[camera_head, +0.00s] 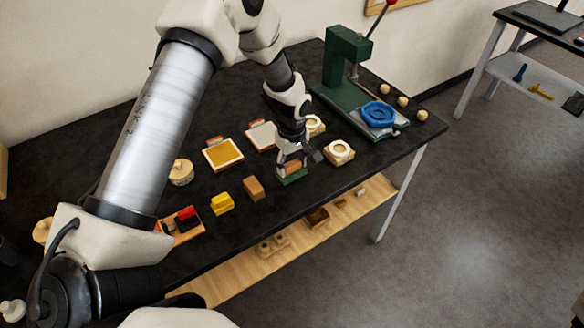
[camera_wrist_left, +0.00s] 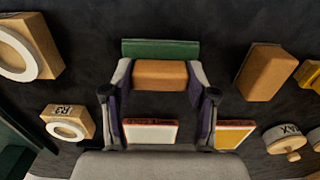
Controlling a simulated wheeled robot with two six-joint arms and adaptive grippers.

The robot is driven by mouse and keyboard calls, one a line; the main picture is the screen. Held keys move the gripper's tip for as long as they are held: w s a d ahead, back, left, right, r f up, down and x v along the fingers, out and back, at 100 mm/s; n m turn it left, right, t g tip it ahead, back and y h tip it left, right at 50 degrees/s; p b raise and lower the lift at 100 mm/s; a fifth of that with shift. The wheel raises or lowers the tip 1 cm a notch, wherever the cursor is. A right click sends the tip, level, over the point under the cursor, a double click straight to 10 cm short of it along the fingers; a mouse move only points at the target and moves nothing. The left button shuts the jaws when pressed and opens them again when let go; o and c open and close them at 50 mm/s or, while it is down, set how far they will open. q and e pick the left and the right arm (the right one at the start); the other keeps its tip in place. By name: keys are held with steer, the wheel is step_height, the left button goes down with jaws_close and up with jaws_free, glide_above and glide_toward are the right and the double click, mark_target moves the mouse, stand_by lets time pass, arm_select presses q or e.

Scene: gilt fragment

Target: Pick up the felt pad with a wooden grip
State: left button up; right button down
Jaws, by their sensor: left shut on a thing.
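The felt pad with a wooden grip is a green slab (camera_head: 291,180) with an orange-brown wooden block on top, near the table's front edge. In the left wrist view its green felt (camera_wrist_left: 160,48) lies beyond the wooden grip (camera_wrist_left: 160,73). My left gripper (camera_head: 293,165) comes down on it from above. Its two fingers stand on either side of the wooden grip in the left wrist view (camera_wrist_left: 160,82), shut on it. I cannot tell whether the pad touches the table or is just clear of it. My right gripper is not in view.
A brown block (camera_head: 253,188), a yellow block (camera_head: 222,204) and a tray with a red block (camera_head: 186,224) lie to the left. Framed pads (camera_head: 223,155) lie behind. A ring-topped wooden block (camera_head: 339,151) stands close right, before a green press (camera_head: 345,65).

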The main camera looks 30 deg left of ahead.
mark_target(293, 166)
arm_select(q)
steer(key=shift+w+a+r+b, duration=0.1)
steer(key=shift+w+r+b, duration=0.1)
steer(key=shift+r+b, duration=0.35)
steer(key=shift+s+d+r+b, duration=0.2)
steer(key=shift+r, duration=0.3)
steer(key=shift+s+d+r+b, duration=0.15)
steer(key=shift+r, duration=0.35)
steer(key=s+d+r+b, duration=0.1)
steer(key=s+d+b, duration=0.2)
steer(key=s+d, duration=0.6)
steer(key=d, duration=0.3)
steer(key=shift+r+b, duration=0.3)
